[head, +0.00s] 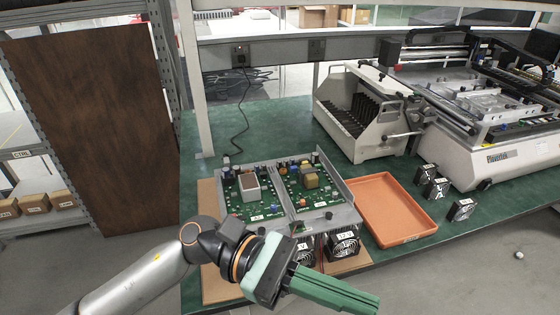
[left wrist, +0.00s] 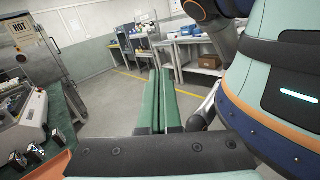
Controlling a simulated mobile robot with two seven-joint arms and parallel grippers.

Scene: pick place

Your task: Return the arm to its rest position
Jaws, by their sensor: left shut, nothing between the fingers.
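My left gripper (head: 330,292) comes in from the lower left in the head view, with its green fingers pointing to the lower right. It is shut and empty, above the near edge of the green table. In the left wrist view the two green fingers of the gripper (left wrist: 162,85) lie side by side against each other. The fingers point toward open room, with no object touching them. My right gripper is not in view.
On the green table (head: 250,125) are circuit boards (head: 305,187) in a metal frame, black fans (head: 342,245), an orange tray (head: 392,207), a slotted rack (head: 362,115) and a large machine (head: 490,135). A brown panel (head: 90,120) stands left.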

